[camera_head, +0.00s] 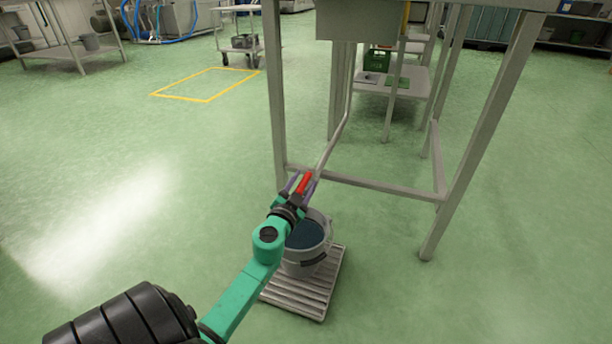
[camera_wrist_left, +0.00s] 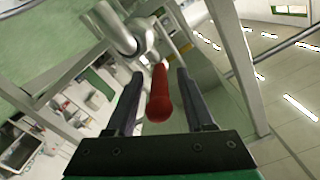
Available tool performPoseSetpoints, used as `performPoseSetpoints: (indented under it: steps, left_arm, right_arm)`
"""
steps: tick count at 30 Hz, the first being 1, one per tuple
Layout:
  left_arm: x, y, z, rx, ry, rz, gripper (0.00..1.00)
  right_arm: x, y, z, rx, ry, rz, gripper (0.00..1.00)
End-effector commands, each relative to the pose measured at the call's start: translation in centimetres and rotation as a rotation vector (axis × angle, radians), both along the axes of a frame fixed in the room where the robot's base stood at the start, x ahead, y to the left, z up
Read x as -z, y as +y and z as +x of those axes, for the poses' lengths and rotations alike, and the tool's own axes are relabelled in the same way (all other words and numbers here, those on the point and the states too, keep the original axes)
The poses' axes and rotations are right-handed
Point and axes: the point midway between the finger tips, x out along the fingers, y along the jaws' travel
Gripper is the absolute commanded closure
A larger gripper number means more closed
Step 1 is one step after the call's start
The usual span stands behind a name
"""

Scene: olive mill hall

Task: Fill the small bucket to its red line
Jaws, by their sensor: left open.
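A grey bucket (camera_head: 299,268) stands below my left gripper, with a dark blue-grey surface (camera_head: 306,236) inside it. No red line shows on the part of the bucket I see; my arm hides some of it. A thin metal pipe (camera_head: 346,120) comes down from the raised tank towards the bucket. A red handle (camera_head: 304,182) is at the pipe's lower end. My left gripper (camera_head: 300,186) is open, its fingers on either side of the handle. In the left wrist view the red handle (camera_wrist_left: 159,95) lies between the fingers, with gaps on both sides, near a metal fitting (camera_wrist_left: 118,30).
The bucket rests on a slatted platform (camera_head: 301,298). The tank's metal stand (camera_head: 474,150) rises behind and to the right, with a low crossbar (camera_head: 385,188). Green floor is open at left, with a yellow outline (camera_head: 205,85) on it.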

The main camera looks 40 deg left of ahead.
Motion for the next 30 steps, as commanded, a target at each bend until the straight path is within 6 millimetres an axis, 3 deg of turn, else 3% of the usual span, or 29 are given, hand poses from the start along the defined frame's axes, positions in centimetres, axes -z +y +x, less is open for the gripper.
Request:
performPoseSetpoints:
  steps: [4, 12, 16, 17, 30]
  left_arm:
    - [0.1, 0.5, 1.7, 0.001, 0.000, 0.000, 0.47]
    - [0.1, 0.6, 2.0, 0.000, 0.001, 0.000, 0.47]
    - [0.1, 0.6, 2.0, 0.000, 0.001, 0.000, 0.97]
    - [0.1, 0.6, 2.0, 0.001, 0.002, -0.001, 1.00]
    - [0.2, 0.6, 2.0, 0.001, 0.002, -0.001, 1.00]
  right_arm:
    - [0.1, 0.0, 0.0, 0.000, 0.001, 0.000, 0.50]
    - [0.1, 0.0, 0.0, 0.000, 0.002, 0.000, 0.50]
    - [0.1, 0.0, 0.0, 0.000, 0.002, 0.000, 0.50]
    - [0.1, 0.0, 0.0, 0.000, 0.002, 0.000, 0.50]
    - [0.1, 0.0, 0.1, 0.001, 0.003, -0.001, 0.50]
